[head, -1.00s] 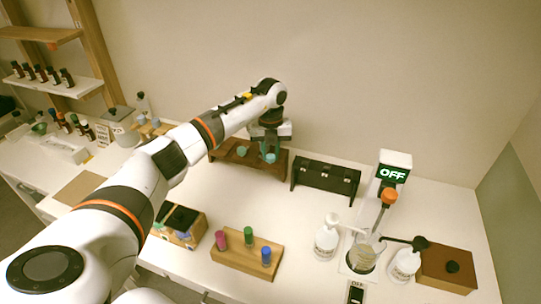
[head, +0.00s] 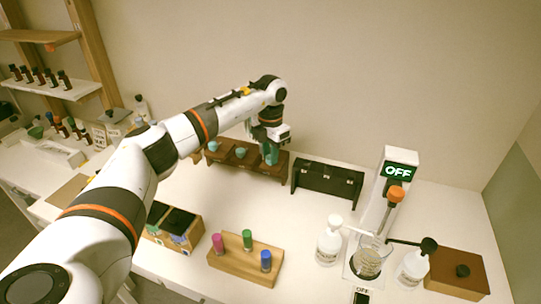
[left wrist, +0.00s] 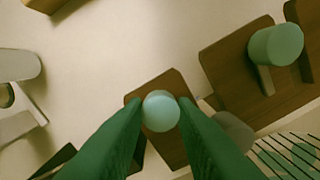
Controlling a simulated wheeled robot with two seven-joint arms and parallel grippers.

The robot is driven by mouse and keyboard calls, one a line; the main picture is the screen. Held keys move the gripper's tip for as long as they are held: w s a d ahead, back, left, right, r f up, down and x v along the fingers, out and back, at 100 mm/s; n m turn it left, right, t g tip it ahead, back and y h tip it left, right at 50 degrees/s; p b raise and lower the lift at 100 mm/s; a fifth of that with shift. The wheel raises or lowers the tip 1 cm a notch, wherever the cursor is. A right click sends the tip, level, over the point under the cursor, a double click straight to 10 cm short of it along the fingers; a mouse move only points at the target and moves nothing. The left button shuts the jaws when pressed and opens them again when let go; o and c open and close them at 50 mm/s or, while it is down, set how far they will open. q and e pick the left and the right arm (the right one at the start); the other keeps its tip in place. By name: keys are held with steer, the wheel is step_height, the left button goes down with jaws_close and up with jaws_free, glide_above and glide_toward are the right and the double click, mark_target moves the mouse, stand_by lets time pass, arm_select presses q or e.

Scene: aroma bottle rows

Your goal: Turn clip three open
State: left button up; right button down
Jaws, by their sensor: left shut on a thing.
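A brown wooden rack (head: 245,166) with teal round knobs stands against the back wall. The left knob (head: 212,146) and middle knob (head: 240,152) are uncovered in the head view. My left gripper (head: 271,158) points down at the rack's right end, its green fingers shut on the right-hand teal knob. In the left wrist view that knob (left wrist: 161,111) sits between the fingertips (left wrist: 161,106), above a brown wooden block. A neighbouring teal knob (left wrist: 277,44) stands clear on its own block at the upper right. My right gripper is not in view.
A black rack (head: 327,180) stands just right of the wooden one. Nearer are a wooden block (head: 236,266) with coloured vials, pump bottles (head: 329,243), and a glass beaker (head: 369,262) under a device reading OFF. The middle of the white table is clear.

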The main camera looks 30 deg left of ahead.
arm_select(q)
steer(key=shift+r+m, duration=0.1)
steer(key=shift+m, duration=1.2)
steer(key=shift+b, duration=0.3)
steer(key=o, duration=1)
steer(key=shift+r, duration=0.35)
step_height(320, 180, up, 11)
steer(key=b, duration=0.3)
steer(key=shift+r, duration=0.15)
